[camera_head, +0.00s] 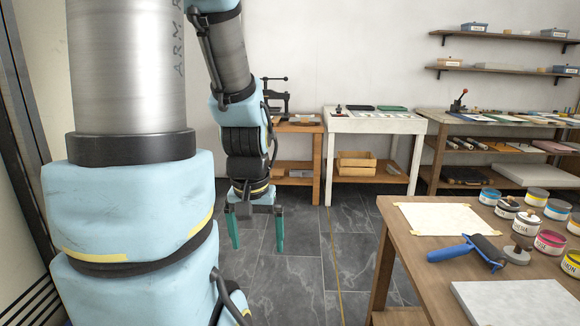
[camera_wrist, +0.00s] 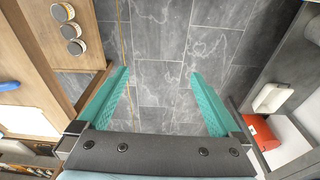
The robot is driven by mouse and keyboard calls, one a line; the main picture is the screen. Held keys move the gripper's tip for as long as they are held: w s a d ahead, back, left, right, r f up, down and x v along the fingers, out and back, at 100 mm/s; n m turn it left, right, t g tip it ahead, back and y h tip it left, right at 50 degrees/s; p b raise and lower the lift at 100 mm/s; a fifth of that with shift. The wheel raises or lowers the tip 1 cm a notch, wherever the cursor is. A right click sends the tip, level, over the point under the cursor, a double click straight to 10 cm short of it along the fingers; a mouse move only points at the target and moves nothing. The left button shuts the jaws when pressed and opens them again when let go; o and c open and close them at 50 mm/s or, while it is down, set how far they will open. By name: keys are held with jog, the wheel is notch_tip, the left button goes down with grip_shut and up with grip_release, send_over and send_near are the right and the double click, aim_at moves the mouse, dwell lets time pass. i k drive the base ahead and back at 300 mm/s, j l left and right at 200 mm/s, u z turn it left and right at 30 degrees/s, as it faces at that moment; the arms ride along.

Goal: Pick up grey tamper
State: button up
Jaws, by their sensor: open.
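The grey tamper (camera_head: 516,256) appears to be the small upright tool with a round grey base and a knob handle. It stands on the wooden table at the right in the head view, just right of a blue-handled roller (camera_head: 468,251) and near the ink tins. I cannot make it out in the wrist view. My gripper (camera_head: 257,242) hangs over open floor left of the table, well away from the tamper. Its teal fingers point down, spread apart and empty; they also show in the wrist view (camera_wrist: 158,78).
The wooden table (camera_head: 408,252) carries a cream paper sheet (camera_head: 436,219), a pale slab (camera_head: 515,303) and several ink tins (camera_head: 550,242) crowding the tamper's right side. Benches line the back wall, including a white one (camera_head: 376,126). Dark tiled floor (camera_head: 350,235) lies clear between.

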aim_at(517, 255)
jog(key=z, duration=0.3)
jog(key=i+z, duration=0.35)
jog(key=i+j+z, duration=0.15)
jog(key=i+z, duration=0.2)
jog(key=i+j+z, duration=0.1)
jog(key=i+j, duration=0.35)
jog(key=i, duration=0.2)
jog(key=i+j+z, duration=0.1)
jog(key=i+j, duration=0.35)
jog(key=i, duration=0.2)
